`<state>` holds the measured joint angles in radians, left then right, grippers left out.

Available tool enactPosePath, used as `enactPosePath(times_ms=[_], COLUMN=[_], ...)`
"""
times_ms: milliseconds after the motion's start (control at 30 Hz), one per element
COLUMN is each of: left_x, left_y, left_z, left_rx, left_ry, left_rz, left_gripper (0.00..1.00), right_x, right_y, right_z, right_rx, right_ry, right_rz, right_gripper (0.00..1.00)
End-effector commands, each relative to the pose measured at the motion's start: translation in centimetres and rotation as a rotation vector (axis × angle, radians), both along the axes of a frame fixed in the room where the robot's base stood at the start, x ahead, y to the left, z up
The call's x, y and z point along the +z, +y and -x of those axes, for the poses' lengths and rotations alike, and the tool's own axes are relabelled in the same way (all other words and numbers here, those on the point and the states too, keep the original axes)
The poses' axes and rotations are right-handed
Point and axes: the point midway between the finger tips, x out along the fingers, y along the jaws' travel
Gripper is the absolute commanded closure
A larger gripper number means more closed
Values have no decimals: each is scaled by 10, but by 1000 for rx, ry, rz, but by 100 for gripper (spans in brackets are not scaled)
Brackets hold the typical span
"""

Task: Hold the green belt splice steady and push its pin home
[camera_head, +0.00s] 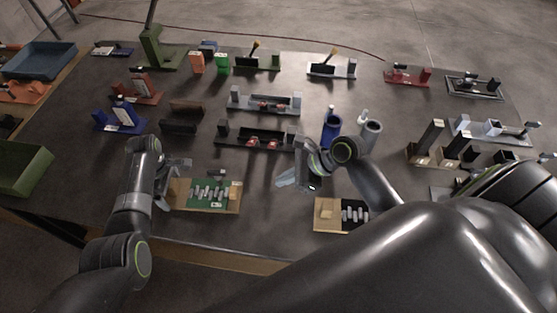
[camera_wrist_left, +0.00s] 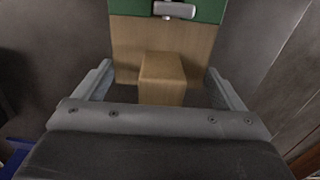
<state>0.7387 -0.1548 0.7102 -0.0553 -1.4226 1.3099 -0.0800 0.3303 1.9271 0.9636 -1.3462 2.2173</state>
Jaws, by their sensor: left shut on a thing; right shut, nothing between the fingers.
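The green belt splice (camera_head: 208,207) lies on a wooden board near the table's front edge, with a row of grey metal knuckles across it. In the left wrist view, the wooden board (camera_wrist_left: 128,45) carries a raised wooden block (camera_wrist_left: 162,78), with part of the green belt (camera_wrist_left: 130,6) and a grey metal piece (camera_wrist_left: 175,10) at the top. I cannot make out the pin clearly.
A similar dark splice (camera_head: 355,226) on a wooden board lies to the right, near the front edge. Blue (camera_head: 331,131) and grey (camera_head: 371,135) cylinders stand behind my right gripper. A dark fixture with red parts (camera_head: 232,136) stands behind the splice.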

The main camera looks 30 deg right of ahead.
Motion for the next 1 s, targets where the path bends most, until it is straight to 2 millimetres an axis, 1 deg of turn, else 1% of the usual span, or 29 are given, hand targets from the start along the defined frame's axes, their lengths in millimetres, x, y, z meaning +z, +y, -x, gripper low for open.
enactPosePath(times_ms=[33,67,100,367,467,567,733,1000], left_x=[0,0,0,1,5,13,37,87], left_y=[0,0,0,0,0,0,-1,0], left_z=[0,0,0,0,-1,-1,-1,-1], left_rx=[1,1,0,0,0,0,1,0], left_ry=[0,0,0,-1,-2,-3,-4,-3], left_rz=[0,0,0,1,0,1,3,2], left_gripper=[48,6,0,0,0,0,0,0], right_x=[0,0,0,0,0,0,0,0], right_y=[0,0,0,0,0,0,0,0], right_z=[0,0,0,0,0,0,0,0], right_rx=[0,0,0,0,0,0,0,0], right_ry=[0,0,0,0,0,0,0,0], right_rz=[0,0,0,0,0,0,0,0], right_gripper=[100,100,100,100,100,100,100,100])
